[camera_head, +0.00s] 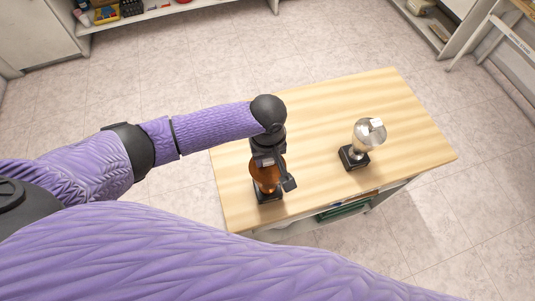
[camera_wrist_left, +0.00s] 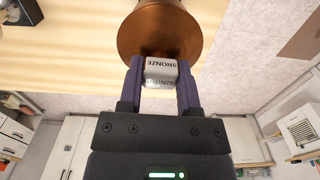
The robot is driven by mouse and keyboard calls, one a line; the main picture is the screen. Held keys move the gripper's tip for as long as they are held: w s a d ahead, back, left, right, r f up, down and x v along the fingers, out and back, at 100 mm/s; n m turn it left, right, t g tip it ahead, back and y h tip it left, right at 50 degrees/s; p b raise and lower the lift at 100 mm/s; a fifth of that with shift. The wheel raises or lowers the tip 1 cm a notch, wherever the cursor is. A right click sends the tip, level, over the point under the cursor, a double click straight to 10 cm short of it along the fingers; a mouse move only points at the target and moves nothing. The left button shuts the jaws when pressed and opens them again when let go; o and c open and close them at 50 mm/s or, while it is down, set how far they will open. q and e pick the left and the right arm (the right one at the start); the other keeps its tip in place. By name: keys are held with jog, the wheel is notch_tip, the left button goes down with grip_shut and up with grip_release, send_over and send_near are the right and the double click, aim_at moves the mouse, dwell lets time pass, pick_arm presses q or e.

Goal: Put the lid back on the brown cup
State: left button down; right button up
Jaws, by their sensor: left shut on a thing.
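The brown cup (camera_head: 265,180), coppery and shiny, stands on a black base near the left front part of the wooden table. My left gripper (camera_head: 270,161) is right above it and partly covers it. In the left wrist view the gripper (camera_wrist_left: 160,72) is shut on the white block-shaped knob (camera_wrist_left: 160,76) marked BRONZE. A round coppery surface (camera_wrist_left: 158,40) shows just beyond the knob. I cannot tell the lid's edge from the cup's rim, or whether they touch. My right gripper is out of view.
A silver cup (camera_head: 364,140) with a white knob on top stands on a black base to the right. The wooden table (camera_head: 330,103) is bare around it and at the back. Shelves (camera_head: 150,12) stand beyond the tiled floor. A green item (camera_head: 343,210) shows below the table's front edge.

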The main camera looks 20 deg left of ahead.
pick_arm(q)
grip_release()
dwell(0.4)
notch_tip(320, 180, up, 3)
jog(key=p, duration=0.3)
jog(key=shift+f, duration=0.1)
notch_tip(320, 180, up, 4)
jog(key=p, duration=0.6)
jog(key=shift+r, duration=0.2)
jog(key=shift+f, duration=0.1)
jog(key=shift+c, duration=0.3)
